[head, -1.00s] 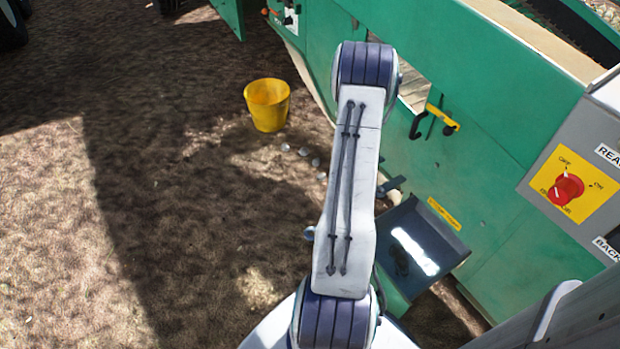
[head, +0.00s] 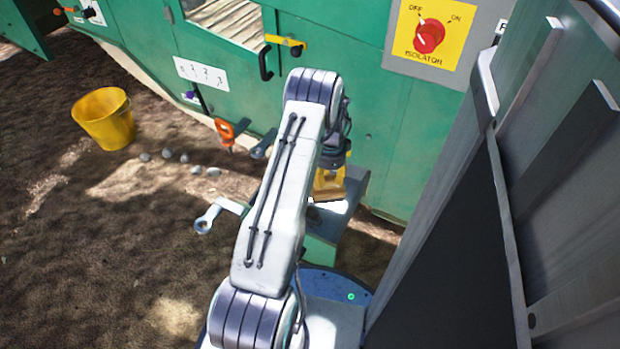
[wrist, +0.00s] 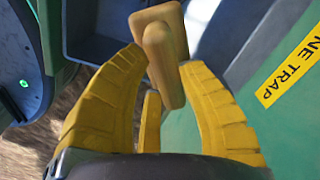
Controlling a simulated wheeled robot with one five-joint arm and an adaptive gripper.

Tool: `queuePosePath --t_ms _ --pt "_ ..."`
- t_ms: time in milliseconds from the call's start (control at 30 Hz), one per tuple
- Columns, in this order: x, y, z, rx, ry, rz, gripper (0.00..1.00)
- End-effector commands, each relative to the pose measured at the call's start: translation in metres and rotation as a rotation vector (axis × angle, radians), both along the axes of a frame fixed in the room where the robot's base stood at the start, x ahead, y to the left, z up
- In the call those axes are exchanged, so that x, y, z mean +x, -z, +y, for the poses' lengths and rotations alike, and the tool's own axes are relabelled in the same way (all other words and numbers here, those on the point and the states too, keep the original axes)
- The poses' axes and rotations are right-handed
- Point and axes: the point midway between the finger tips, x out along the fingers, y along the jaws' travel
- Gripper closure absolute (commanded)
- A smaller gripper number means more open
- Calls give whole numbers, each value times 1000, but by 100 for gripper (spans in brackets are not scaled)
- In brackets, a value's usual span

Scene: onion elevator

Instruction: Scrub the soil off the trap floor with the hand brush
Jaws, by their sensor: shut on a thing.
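My gripper (wrist: 160,115) has its yellow fingers closed around a tan wooden piece, which looks like the hand brush (wrist: 165,50). In the head view my gripper (head: 329,180) is partly behind my arm, with the brush (head: 328,194) at its tips. The brush is over the grey trap tray (head: 355,190) low on the green machine; I cannot tell whether it touches the floor. The tray wall (wrist: 90,30) also shows in the wrist view, beside a yellow label (wrist: 290,70) ending in "TRAP". The bristles and any soil are hidden.
The green machine side (head: 370,110) stands close behind the tray, with a red isolator switch (head: 429,36) above. An orange-handled lever (head: 228,132) hangs left. A yellow bucket (head: 104,118) and several stones (head: 184,158) are on the ground. The ground at lower left is open.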

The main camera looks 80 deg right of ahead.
Motion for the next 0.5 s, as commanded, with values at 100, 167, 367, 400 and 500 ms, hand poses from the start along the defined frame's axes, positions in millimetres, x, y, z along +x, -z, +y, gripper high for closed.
queuePosePath --t_ms 100,167,367,400,500 --pt "-3 18 -4 0 168 -1 95" --pt "-4 24 -6 -1 233 -2 95" --pt "-4 41 -8 -2 383 -3 95" --pt "-4 43 -8 -2 404 -2 95" --pt "-4 48 -9 -4 446 -4 95"
